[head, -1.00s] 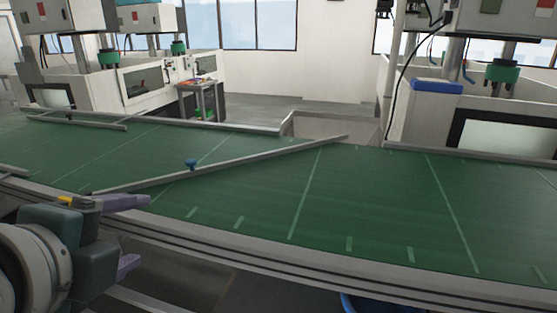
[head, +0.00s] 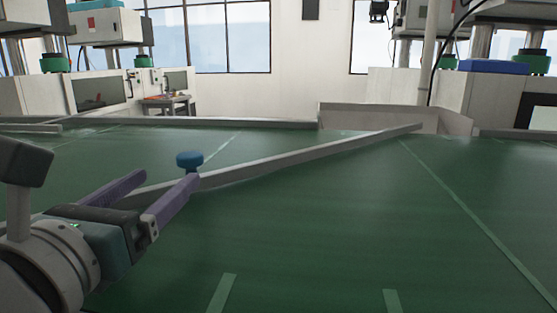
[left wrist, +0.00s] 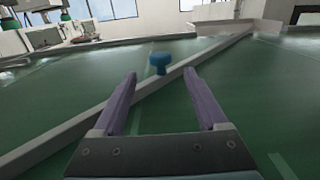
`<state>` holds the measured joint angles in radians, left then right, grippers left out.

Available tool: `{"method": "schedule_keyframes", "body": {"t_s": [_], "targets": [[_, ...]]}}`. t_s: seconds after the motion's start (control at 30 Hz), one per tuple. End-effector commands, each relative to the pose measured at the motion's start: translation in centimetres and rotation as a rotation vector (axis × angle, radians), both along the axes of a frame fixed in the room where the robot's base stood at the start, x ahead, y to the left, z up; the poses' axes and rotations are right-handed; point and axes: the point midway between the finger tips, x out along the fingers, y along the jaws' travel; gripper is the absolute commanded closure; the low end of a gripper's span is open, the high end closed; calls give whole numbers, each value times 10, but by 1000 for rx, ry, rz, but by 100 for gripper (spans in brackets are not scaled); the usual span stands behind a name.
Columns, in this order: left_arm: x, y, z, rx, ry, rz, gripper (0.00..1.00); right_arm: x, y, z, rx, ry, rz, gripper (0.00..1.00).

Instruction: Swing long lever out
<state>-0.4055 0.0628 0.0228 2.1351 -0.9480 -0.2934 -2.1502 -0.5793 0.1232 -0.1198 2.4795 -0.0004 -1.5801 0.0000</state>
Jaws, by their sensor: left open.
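The long lever (head: 310,155) is a grey bar lying diagonally across the green belt, from the near left to the far right. It also shows in the left wrist view (left wrist: 207,56). A blue knob (head: 189,160) stands up from the lever; in the left wrist view the knob (left wrist: 159,62) is ahead of and between the fingers. My left gripper (head: 168,183) has purple fingers and is open and empty. It is just short of the knob, apart from it as far as I can tell. My right gripper is not in view.
The green belt (head: 330,240) has pale stripes and is clear right of the lever. A raised chute (head: 385,115) stands at the belt's far edge by the lever's far end. White machines (head: 95,92) stand behind at left and right. A shorter grey bar (head: 30,128) lies far left.

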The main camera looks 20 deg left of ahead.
Motion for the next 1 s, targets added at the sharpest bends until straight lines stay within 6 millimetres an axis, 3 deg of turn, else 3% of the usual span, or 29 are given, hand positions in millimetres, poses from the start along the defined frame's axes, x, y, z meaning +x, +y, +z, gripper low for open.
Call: {"method": "schedule_keyframes", "body": {"t_s": [0.3,0.5,0.87,1.0], "targets": [[56,14,2,-2,-3,2,25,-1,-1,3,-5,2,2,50],[79,20,1,-3,-2,2,25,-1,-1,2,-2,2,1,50],[85,21,1,-4,0,2,25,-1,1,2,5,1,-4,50],[85,21,1,-4,0,2,38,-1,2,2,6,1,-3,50]]}}
